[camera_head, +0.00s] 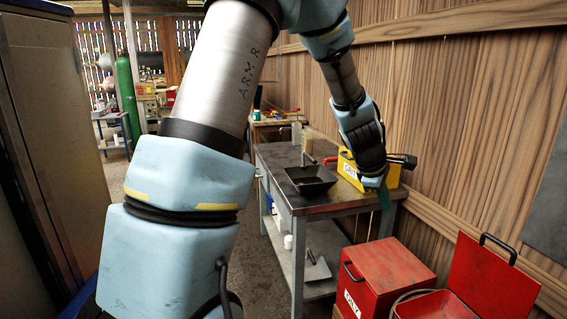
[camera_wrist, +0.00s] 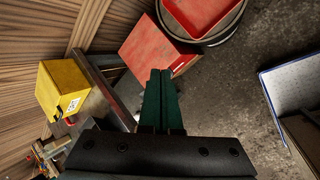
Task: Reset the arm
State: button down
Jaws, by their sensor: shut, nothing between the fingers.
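My arm (camera_head: 190,150) crosses the head view from the lower left up to the top and bends down at the right. My gripper (camera_head: 385,200) hangs by the right front corner of the workbench, pointing down, and hides part of the yellow box behind it. In the wrist view my gripper (camera_wrist: 161,72) shows two dark green fingers pressed together with nothing between them. The fingertips point toward a red box (camera_wrist: 155,48) and appear apart from it.
The metal workbench (camera_head: 330,207) carries a black tray (camera_head: 311,180) and a yellow box (camera_head: 349,172). A red box (camera_head: 385,272) and an open red container (camera_head: 490,280) stand below at the right. A wooden wall (camera_head: 440,90) bounds the right side; a cabinet (camera_head: 45,130) stands left.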

jog(key=s+a+m+y, duration=0.2)
jog(key=s+a+m, duration=0.3)
jog(key=a, duration=1.2)
jog(key=s+a+m+g+y, duration=0.1)
jog(key=s+a+m+y, duration=0.2)
jog(key=a, duration=1.4)
jog(key=s+m, duration=0.3)
jog(key=shift+s+f+m+g, duration=0.3)
jog(key=shift+f, duration=0.1)
